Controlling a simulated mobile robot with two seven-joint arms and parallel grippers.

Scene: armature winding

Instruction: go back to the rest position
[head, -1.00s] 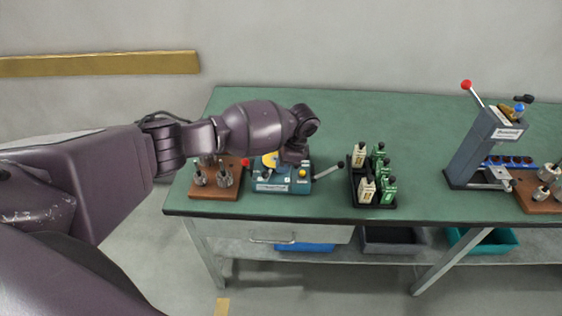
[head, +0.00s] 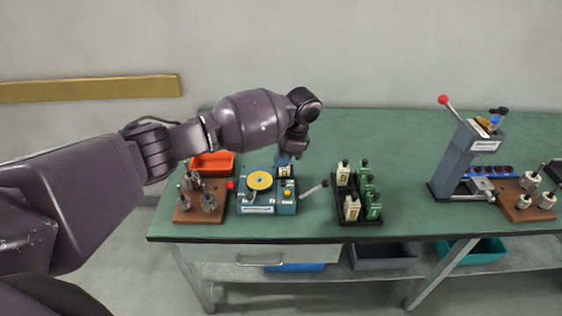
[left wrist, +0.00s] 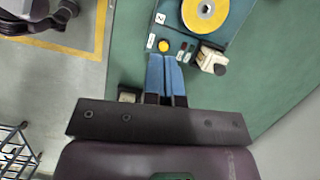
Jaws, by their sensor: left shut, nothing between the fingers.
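My left gripper (left wrist: 165,75) is shut and empty; its blue fingertips lie together in the left wrist view. In the head view my left arm reaches in from the left, with its wrist above the back right of the blue-green winding machine (head: 256,205); the fingertips are hard to make out there. The machine has a yellow disc (head: 260,181) and a lever at its right; the disc also shows in the left wrist view (left wrist: 205,12). A pale piece with a black knob (left wrist: 210,57) is beside the fingers. My right gripper is not in view.
The green table (head: 400,150) carries a wooden block with metal parts (head: 186,214) and an orange bin (head: 212,163) at left. A black tray (head: 361,220) holds white and green pieces. A grey press (head: 458,160) and a second wooden block (head: 520,213) stand at right.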

